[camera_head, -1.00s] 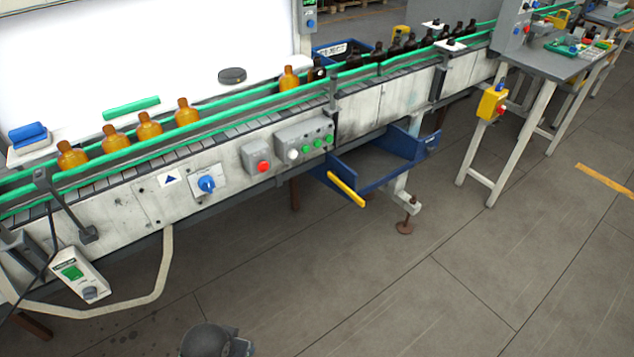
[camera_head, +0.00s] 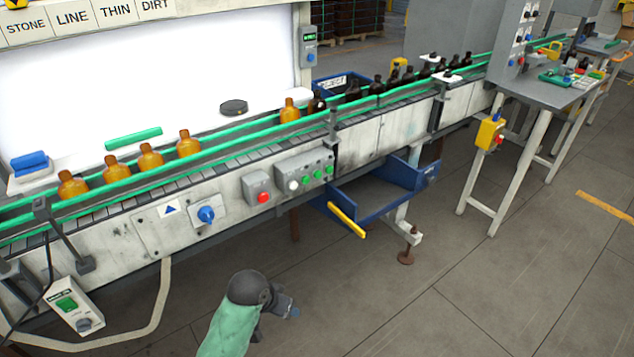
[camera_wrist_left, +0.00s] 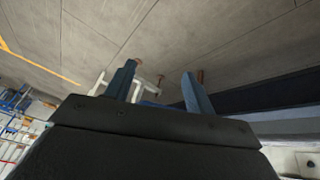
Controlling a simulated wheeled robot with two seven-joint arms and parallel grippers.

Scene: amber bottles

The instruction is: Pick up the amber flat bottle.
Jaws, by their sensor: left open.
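Several amber bottles stand upright on the conveyor in the head view. Four of them are a left-end bottle (camera_head: 72,186), one beside it (camera_head: 116,169), a third (camera_head: 150,158) and a fourth (camera_head: 188,145). Another amber bottle (camera_head: 290,111) stands farther right, apart from these. I cannot tell from here which one is flat. My left gripper (camera_head: 288,311) is low in front of the conveyor, well away from the bottles. In the left wrist view its two blue fingers (camera_wrist_left: 160,84) are spread with nothing between them. My right gripper is not in view.
Green guide rails (camera_head: 235,134) run along both sides of the conveyor. A control box (camera_head: 305,172) and a blue tray with a yellow handle (camera_head: 346,220) stick out from its front. Darker bottles (camera_head: 378,86) stand farther right. The floor in front is clear.

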